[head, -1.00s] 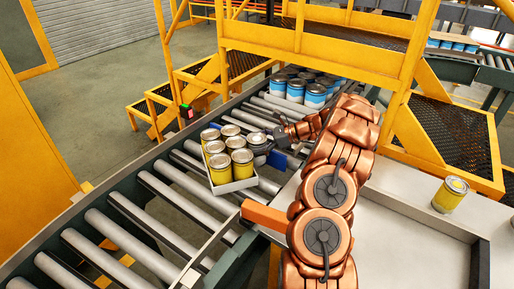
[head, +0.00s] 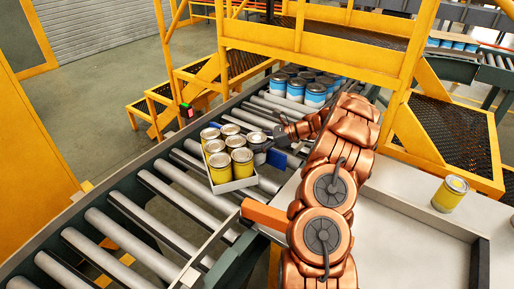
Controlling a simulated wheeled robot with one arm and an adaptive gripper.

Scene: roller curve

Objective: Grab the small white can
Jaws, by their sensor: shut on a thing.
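A small white can (head: 257,138) with a silver lid sits at the right back edge of the white tray (head: 236,186), beside several yellow cans (head: 218,165). My gripper (head: 264,145) reaches in from the right, low over the rollers, and is shut on the white can. Its fingers are small and dark here, and they partly hide the can's side. I cannot tell whether the can is lifted off the tray.
The tray stands on a roller conveyor (head: 150,231). Several blue-and-white cans (head: 296,90) stand farther back on it. A lone yellow can (head: 450,194) stands on the grey table (head: 417,230) at right. Yellow framing (head: 310,46) spans the conveyor behind my arm.

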